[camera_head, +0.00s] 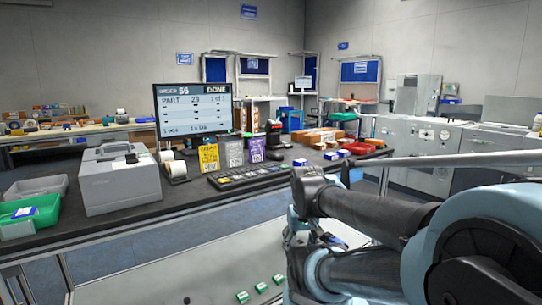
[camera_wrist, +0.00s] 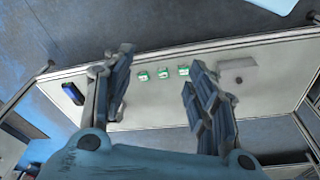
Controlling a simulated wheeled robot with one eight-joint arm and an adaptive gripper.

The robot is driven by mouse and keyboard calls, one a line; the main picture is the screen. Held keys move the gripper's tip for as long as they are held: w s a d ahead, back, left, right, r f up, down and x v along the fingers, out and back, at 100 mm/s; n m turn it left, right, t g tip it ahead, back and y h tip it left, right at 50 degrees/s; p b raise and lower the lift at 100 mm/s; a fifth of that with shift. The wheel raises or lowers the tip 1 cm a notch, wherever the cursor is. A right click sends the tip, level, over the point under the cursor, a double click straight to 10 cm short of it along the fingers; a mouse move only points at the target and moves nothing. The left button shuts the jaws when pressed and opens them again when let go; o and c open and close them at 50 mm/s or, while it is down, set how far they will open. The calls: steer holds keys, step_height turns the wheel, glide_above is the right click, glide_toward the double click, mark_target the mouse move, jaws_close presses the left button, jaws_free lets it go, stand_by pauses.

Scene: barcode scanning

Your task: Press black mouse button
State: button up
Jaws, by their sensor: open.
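I cannot clearly make out a black mouse in either view. My gripper (camera_wrist: 160,92) is open and empty in the wrist view, its two fingers spread apart above a pale low surface (camera_wrist: 145,115). Three small green-and-white boxes (camera_wrist: 163,74) lie on that surface and show between and beyond the fingers. In the head view my arm reaches in from the right and hides part of the dark workbench (camera_head: 205,204). A keyboard (camera_head: 248,177) lies on the bench, in front of the colored cards.
The bench holds a lit monitor (camera_head: 193,110), a grey printer (camera_head: 119,179), a green bin (camera_head: 30,210), a yellow card (camera_head: 209,158) and a black scanner stand (camera_head: 273,134). Boxes crowd its far right. The pale low surface is mostly clear.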

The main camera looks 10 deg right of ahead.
jaws_close()
stand_by(1.1)
